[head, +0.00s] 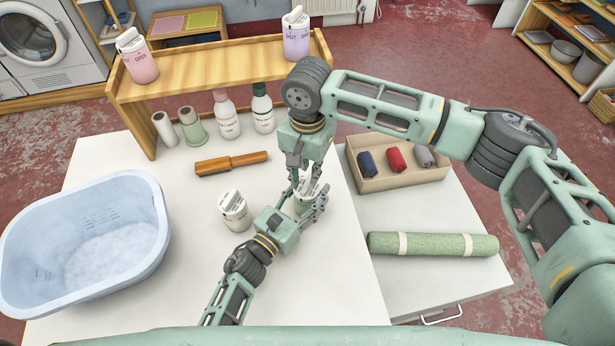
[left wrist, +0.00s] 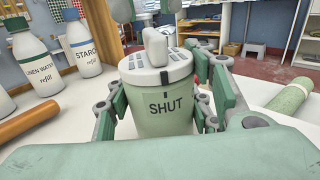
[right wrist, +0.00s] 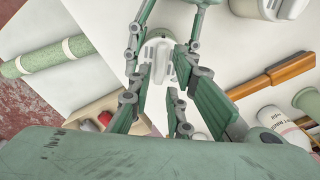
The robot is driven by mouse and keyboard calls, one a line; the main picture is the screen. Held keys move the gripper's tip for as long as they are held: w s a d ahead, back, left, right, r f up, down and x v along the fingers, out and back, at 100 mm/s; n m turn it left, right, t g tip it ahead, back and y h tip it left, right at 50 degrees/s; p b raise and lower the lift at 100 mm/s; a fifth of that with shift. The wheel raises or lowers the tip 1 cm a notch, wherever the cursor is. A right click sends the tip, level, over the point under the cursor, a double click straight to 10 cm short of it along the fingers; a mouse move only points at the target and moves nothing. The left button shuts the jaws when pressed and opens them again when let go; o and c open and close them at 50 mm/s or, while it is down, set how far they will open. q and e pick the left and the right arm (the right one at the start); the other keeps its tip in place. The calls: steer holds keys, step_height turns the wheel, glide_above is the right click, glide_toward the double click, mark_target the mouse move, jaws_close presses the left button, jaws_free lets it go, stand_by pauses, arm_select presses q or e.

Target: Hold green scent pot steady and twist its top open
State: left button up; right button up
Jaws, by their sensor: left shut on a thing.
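The green scent pot (left wrist: 165,105) stands upright on the white table, with "SHUT" on its front in the left wrist view. Its white top (left wrist: 158,70) has a raised grip and slots around it. My left gripper (head: 308,207) is shut on the pot's green body from the side, a finger on each side. My right gripper (right wrist: 162,65) points down over the pot from above. Its fingers are apart, with the white top (right wrist: 158,62) showing between them. In the left wrist view its fingertips are above the grip, seemingly clear of it.
A white pot (head: 234,211) stands left of my left gripper. A blue basin (head: 150,215) fills the table's left. A wooden-handled brush (head: 231,162), bottles (head: 227,118) and a shelf (head: 215,67) with pink and purple pots lie behind. A tray (head: 400,180) and green roll (head: 432,244) are right.

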mark_target(307, 186)
steer(key=shift+f, duration=1.45)
steer(key=shift+c, duration=0.3)
jaws_close()
